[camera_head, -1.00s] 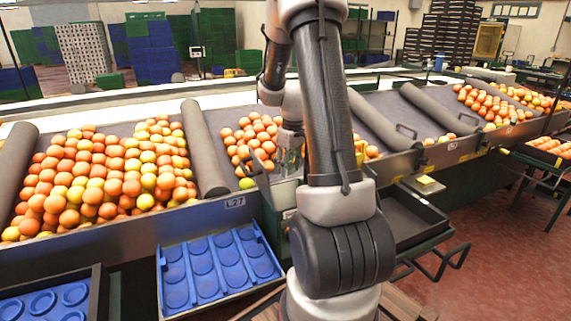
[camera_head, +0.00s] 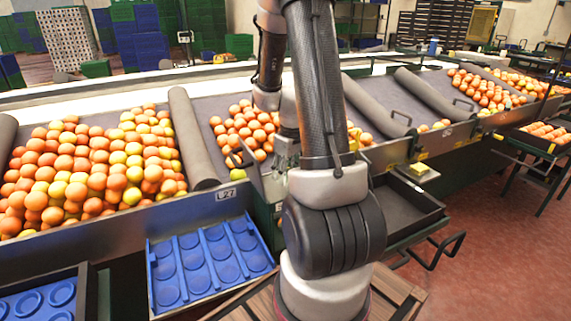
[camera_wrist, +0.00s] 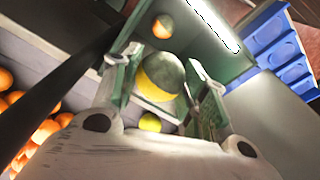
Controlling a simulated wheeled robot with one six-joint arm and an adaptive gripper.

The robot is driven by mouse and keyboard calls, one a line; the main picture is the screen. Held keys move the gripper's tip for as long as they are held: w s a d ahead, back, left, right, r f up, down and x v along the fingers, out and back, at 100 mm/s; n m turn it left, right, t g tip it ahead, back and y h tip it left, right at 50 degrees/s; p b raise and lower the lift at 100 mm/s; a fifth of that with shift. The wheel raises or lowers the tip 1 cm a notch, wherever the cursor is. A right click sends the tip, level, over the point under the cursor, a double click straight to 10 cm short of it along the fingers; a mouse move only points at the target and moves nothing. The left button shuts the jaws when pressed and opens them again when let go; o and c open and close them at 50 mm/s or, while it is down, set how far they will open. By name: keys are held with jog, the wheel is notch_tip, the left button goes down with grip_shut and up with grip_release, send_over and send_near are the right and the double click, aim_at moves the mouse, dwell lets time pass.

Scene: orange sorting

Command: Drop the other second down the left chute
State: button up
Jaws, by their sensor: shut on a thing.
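My gripper (camera_wrist: 165,92) is shut on a green and yellow fruit (camera_wrist: 160,77) in the wrist view, with a finger on either side of it. In the head view my arm hides most of the gripper (camera_head: 284,152) and the held fruit. It is over the sloping bin by the front rail. An orange fruit (camera_wrist: 162,27) shows beyond the fingertips, inside a grey-green walled space (camera_wrist: 205,45) with a white strip; I cannot tell whether this is the left chute. A yellow-green fruit (camera_wrist: 150,122) shows below the held one.
A blue cupped tray (camera_head: 208,262) lies below the front rail (camera_head: 130,222). A dark tray (camera_head: 405,212) and a small yellow-topped box (camera_head: 419,169) are right of my arm. Padded dividers (camera_head: 194,135) separate heaps of oranges (camera_head: 90,170). Red floor is open at right.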

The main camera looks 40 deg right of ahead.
jog(key=shift+f, duration=0.45)
jog(key=o, duration=1.1)
jog(key=shift+r, duration=0.1)
jog(key=r, duration=0.4)
jog(key=s+r, duration=0.1)
jog(key=r, duration=0.6)
jog(key=shift+s+d+r, duration=0.1)
jog(key=shift+s+r, duration=0.15)
jog(key=shift+r, duration=0.1)
